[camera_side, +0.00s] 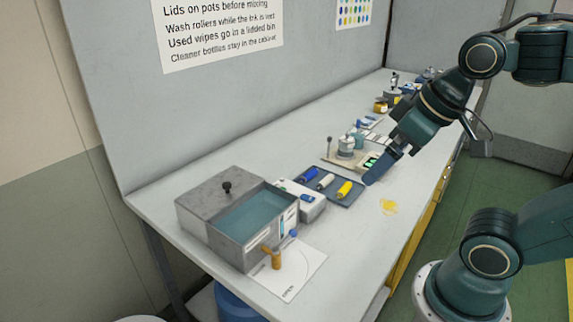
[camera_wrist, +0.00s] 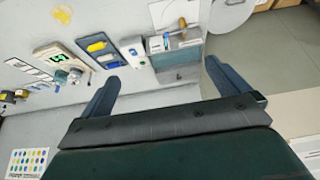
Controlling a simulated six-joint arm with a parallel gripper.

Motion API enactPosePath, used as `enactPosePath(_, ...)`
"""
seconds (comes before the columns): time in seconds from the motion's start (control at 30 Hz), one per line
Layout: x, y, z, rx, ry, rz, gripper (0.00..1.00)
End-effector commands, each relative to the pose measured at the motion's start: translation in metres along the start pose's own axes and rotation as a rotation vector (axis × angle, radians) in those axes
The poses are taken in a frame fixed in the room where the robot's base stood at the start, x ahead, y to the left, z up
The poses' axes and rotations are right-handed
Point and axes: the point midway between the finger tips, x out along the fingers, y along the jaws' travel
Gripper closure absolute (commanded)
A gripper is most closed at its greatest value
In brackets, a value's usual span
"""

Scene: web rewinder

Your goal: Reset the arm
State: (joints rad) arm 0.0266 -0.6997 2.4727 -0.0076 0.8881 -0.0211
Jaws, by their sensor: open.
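My gripper (camera_side: 384,166) is open above the bench, over the area beside the grey tray, with nothing between its fingers. In the wrist view my gripper (camera_wrist: 170,90) shows its two blue fingers spread wide, with the bench behind them. My arm reaches in from the right side of the side view, and the wrist is tilted downward.
The bench (camera_side: 160,193) holds a grey tank of bluish liquid (camera_side: 255,215), a tray (camera_side: 342,199) with blue, white and yellow rollers, a scale with a green display (camera_side: 371,160), and a yellow smear (camera_side: 388,206).

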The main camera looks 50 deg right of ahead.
Motion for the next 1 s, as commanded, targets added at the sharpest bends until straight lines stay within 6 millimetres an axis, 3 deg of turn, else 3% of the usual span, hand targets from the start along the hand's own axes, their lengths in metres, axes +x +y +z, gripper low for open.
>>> enactPosePath(0.2, -0.003, -0.0038, 0.0124, 0.004, 0.011, -0.008, 0.0)
enactPosePath(1.0, -0.003, -0.0037, 0.0121, 0.004, 0.011, -0.008, 0.0)
